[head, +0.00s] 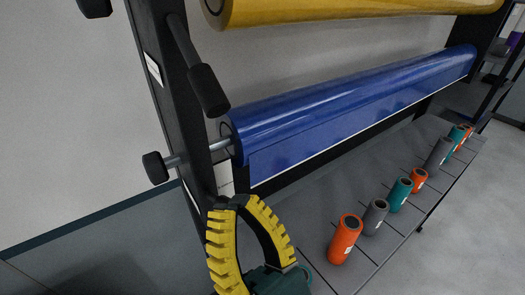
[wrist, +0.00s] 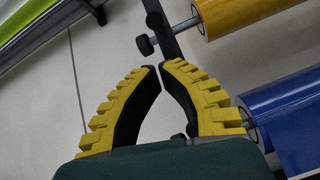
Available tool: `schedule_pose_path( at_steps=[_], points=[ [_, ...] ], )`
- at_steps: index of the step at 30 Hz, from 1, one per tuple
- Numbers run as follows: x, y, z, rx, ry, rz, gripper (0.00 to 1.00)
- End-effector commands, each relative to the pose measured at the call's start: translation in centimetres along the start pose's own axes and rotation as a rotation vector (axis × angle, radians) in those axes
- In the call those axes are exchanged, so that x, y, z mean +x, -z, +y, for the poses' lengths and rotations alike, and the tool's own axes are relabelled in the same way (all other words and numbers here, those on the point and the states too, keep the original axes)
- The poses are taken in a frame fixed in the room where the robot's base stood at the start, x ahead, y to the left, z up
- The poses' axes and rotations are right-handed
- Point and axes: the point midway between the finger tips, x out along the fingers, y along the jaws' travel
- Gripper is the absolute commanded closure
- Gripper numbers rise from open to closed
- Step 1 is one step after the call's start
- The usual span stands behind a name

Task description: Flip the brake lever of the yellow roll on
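The yellow roll (head: 350,10) runs across the top of the head view, and its end shows at upper right in the wrist view (wrist: 240,12). A black lever with a thick cylindrical grip (head: 208,90) hangs down and toward the camera beside the rack post, just below the yellow roll's left end. My gripper (head: 241,201) is below this lever, apart from it. In the wrist view its yellow-ribbed fingers (wrist: 161,67) bow outward and their tips nearly meet, with nothing between them. A black knob (wrist: 145,45) on the yellow roll's shaft shows just beyond the fingertips.
The blue roll (head: 350,105) lies below the yellow one, with its own shaft knob (head: 155,168) left of the black post (head: 160,110). A grey shelf (head: 320,270) holds several orange, grey and teal small rolls. Free room lies left of the post, before the wall.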

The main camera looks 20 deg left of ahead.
Motion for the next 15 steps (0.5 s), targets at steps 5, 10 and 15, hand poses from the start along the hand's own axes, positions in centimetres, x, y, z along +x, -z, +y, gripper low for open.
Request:
schedule_pose_path(
  at_steps=[5,10,15],
  points=[
    [-0.3,0.3,0.0,0.005,0.000,-0.001,1.00],
    [-0.3,0.2,0.0,0.006,0.001,-0.002,1.00],
    [1.0,0.0,0.1,0.007,0.000,-0.003,1.00]
  ],
)
